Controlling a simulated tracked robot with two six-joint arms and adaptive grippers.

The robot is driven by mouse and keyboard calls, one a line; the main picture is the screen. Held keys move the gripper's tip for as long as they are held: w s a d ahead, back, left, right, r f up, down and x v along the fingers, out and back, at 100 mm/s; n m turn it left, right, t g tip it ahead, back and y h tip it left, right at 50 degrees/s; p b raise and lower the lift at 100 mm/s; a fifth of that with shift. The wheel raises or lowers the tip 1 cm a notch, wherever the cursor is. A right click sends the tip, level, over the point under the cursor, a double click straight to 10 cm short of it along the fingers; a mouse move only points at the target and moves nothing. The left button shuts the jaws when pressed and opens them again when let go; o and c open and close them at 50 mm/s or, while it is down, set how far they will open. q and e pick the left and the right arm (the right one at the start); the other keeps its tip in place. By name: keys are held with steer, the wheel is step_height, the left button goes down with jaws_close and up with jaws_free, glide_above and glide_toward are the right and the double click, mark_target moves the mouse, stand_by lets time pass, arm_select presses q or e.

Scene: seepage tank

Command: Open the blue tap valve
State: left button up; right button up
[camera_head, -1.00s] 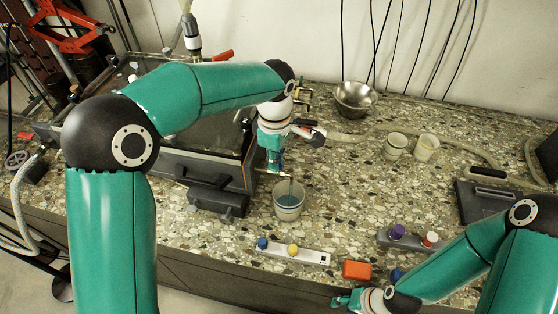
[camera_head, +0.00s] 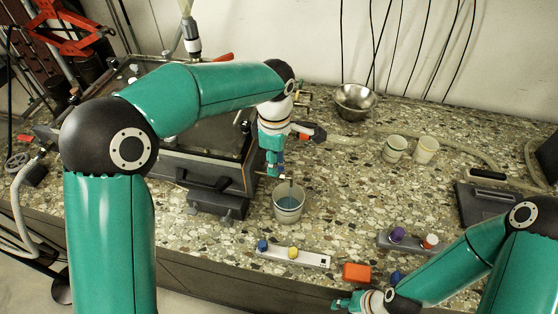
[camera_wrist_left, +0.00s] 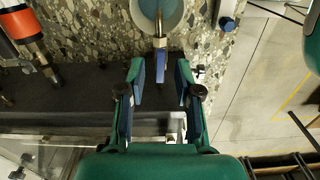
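The blue tap valve (camera_wrist_left: 160,67) shows in the left wrist view as a small blue handle on a metal spout above a cup. My left gripper (camera_wrist_left: 159,72) is open, with one fingertip on each side of the blue handle and visible gaps between. The cup holds bluish liquid. My right gripper (camera_head: 347,300) is low at the counter's front edge; its opening is unclear.
A grey strip with blue and yellow knobs (camera_head: 311,259) and an orange block (camera_head: 356,273) lie in front of the cup. Two pale cups (camera_head: 425,150) and a metal bowl (camera_head: 354,100) stand behind to the right.

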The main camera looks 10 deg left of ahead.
arm_select(q)
steer(key=shift+r+p, duration=2.3)
steer(key=shift+r, duration=0.9)
steer(key=shift+f, duration=0.1)
